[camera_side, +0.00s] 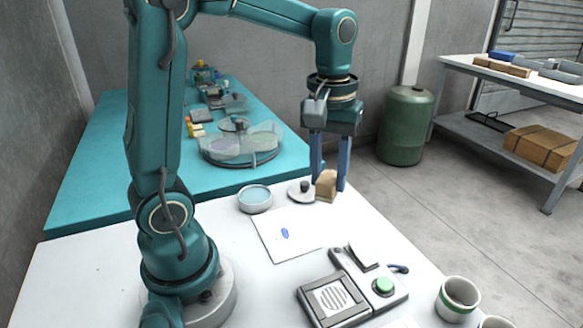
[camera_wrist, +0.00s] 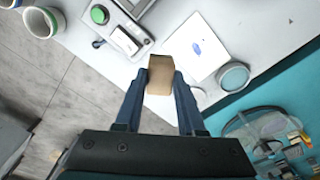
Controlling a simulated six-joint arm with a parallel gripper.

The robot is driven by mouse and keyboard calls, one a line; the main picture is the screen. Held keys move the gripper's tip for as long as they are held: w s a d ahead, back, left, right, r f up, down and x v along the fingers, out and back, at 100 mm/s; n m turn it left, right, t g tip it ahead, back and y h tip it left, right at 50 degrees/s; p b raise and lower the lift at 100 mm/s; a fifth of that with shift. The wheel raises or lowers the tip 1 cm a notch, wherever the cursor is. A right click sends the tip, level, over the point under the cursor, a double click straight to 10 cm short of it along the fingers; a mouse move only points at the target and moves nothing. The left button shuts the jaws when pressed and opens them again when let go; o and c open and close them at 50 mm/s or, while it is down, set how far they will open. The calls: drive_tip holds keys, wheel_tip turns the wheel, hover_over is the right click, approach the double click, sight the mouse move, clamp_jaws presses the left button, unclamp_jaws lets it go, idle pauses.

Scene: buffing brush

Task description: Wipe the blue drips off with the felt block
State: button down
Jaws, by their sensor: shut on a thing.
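My gripper (camera_side: 329,186) is shut on the tan felt block (camera_side: 326,184), near the far edge of the white table. The block also shows between the fingertips in the wrist view (camera_wrist: 160,75). How high it is above the table, I cannot tell. A white sheet (camera_side: 268,240) lies flat on the table, nearer the side camera than the block. One small blue drip mark (camera_side: 285,233) is on the sheet; it also shows in the wrist view (camera_wrist: 197,48). The block is apart from the blue mark. Its underside is hidden.
A round dish with pale blue contents (camera_side: 255,199) and a grey knobbed lid (camera_side: 300,192) stand by the sheet's far edge. A grille box (camera_side: 315,308), a unit with a green button (camera_side: 398,292) and a mug (camera_side: 458,299) stand nearer. A teal bench (camera_side: 95,195) is behind.

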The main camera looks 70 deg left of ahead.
drive_tip(key=shift+s+a+f+n+g, duration=0.1)
drive_tip(key=shift+s+a+f+n, duration=0.6)
drive_tip(key=shift+f+n, duration=1.2)
drive_tip(key=shift+s+a+f+n+g, duration=0.1)
drive_tip(key=shift+s+a+f+n, duration=0.15)
drive_tip(key=shift+s+f+n, duration=1.2)
drive_tip(key=shift+s+a+f+n+g, duration=0.1)
drive_tip(key=shift+s+a+f+n, duration=0.35)
drive_tip(key=shift+f+n, duration=1.85)
drive_tip(key=shift+w+a+f+m, duration=0.25)
drive_tip(key=shift+a+f+m, duration=0.1)
drive_tip(key=shift+f+m, duration=0.3)
drive_tip(key=shift+a+f, duration=0.2)
drive_tip(key=shift+a, duration=3.25)
drive_tip(key=shift+d, duration=3.65)
wheel_tip(320, 180, up, 2)
drive_tip(key=shift+r, duration=0.25)
wheel_tip(320, 180, up, 6)
